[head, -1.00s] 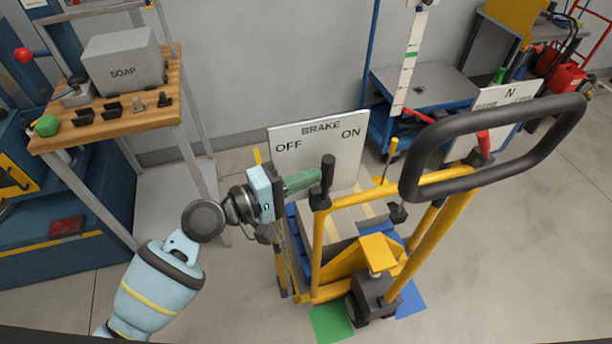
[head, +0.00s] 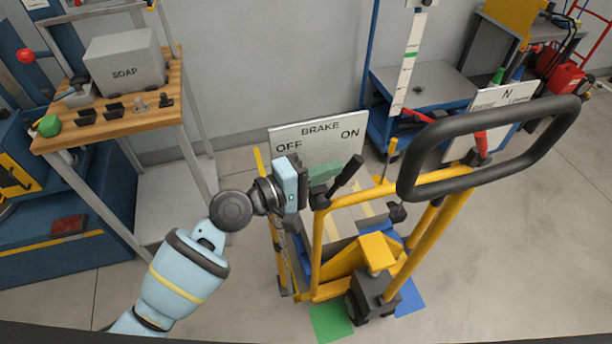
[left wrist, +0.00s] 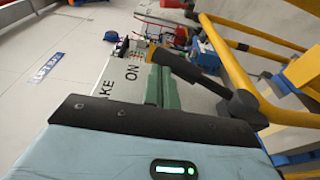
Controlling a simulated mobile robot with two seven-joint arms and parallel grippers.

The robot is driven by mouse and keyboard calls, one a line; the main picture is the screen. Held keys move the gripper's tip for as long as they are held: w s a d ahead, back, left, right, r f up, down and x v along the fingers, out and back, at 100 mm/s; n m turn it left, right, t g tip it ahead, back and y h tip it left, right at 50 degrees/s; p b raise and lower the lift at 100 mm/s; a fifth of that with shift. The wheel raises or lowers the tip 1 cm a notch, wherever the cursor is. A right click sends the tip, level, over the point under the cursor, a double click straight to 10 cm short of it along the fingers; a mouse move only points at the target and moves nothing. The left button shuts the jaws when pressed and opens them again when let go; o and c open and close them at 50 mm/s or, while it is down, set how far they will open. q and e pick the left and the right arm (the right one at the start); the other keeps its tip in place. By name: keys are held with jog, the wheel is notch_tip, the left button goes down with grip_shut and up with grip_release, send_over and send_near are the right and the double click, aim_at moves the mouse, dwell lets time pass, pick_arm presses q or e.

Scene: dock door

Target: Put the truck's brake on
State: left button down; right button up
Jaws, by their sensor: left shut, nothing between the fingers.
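The yellow pallet truck (head: 318,255) stands at the middle right. Its black brake lever (head: 345,176) pivots on top of the frame's left post and leans right, toward the ON side of the white BRAKE sign (head: 320,131). The sign reads OFF at left and ON at right. My left gripper (head: 328,171) has its green fingers shut and empty, just behind and left of the lever. In the left wrist view, the shut fingers (left wrist: 161,88) are close beside the lever (left wrist: 188,72); I cannot tell if they touch. My right gripper is not in view.
The truck's black loop handle (head: 490,150) rises at right. A wooden-topped bench (head: 108,130) with a soap box (head: 124,62) stands at left. A blue cart (head: 425,90) is behind. Bare floor lies in front and at right.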

pick_arm(q)
jog(key=shift+w+d, duration=0.2)
jog(key=shift+d, duration=0.4)
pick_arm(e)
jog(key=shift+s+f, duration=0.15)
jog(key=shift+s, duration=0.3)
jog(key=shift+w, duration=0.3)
